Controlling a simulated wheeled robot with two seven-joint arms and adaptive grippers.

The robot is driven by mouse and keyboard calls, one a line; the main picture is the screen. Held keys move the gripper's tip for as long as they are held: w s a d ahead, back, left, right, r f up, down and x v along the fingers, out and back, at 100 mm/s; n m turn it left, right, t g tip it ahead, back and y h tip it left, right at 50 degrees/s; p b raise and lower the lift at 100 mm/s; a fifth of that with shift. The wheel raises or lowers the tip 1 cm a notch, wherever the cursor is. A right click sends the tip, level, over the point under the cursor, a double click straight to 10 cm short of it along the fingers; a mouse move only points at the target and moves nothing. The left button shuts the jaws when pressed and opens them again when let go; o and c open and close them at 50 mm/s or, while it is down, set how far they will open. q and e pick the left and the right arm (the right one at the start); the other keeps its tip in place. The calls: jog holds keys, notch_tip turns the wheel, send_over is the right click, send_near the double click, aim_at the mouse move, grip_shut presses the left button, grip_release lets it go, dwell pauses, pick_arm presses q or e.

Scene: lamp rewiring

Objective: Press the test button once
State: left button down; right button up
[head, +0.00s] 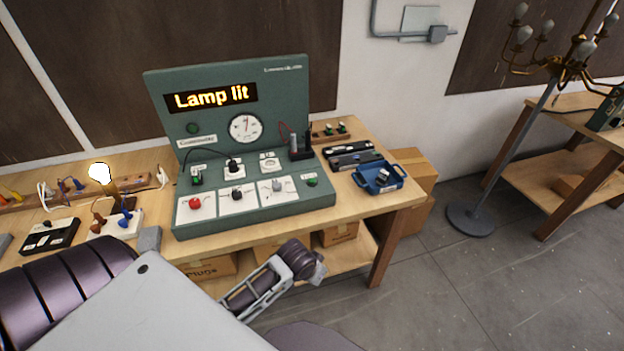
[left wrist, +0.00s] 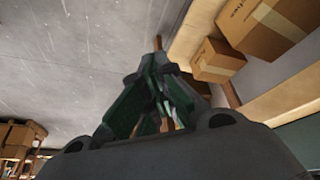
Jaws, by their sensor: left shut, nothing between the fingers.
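A green console (head: 152,95) stands on the workbench, and its display (head: 210,97) reads "Lamp lit". A red round button (head: 195,203) sits on a white plate at its lower left. A green round button (head: 312,181) sits at its lower right. The labels are too small to tell which is the test button. My left gripper shows in the left wrist view (left wrist: 158,60), its dark green fingers shut and empty. It points past the bench toward the floor, away from the buttons. Its fingertips are not clear in the head view. My right gripper is not in view.
A lit bulb (head: 99,173) stands left of the console. A blue tray (head: 372,185) with small parts lies to its right. Cardboard boxes (head: 412,172) stand beside and under the bench.

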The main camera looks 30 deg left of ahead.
pick_arm(q)
jog(key=w+a+r+n+t, duration=0.2)
jog(key=w+a+r+n, duration=0.1)
jog(key=w+r, duration=0.9)
jog(key=w+a+r+n+t, duration=0.2)
jog(key=w+a+r+n, duration=0.5)
jog(key=w+a+r, duration=0.5)
jog(key=a+r, duration=0.1)
jog(key=a, duration=0.3)
jog(key=shift+w+t+y+p, duration=0.3)
jog(key=shift+w+y, duration=0.1)
jog(key=shift+f, duration=0.1)
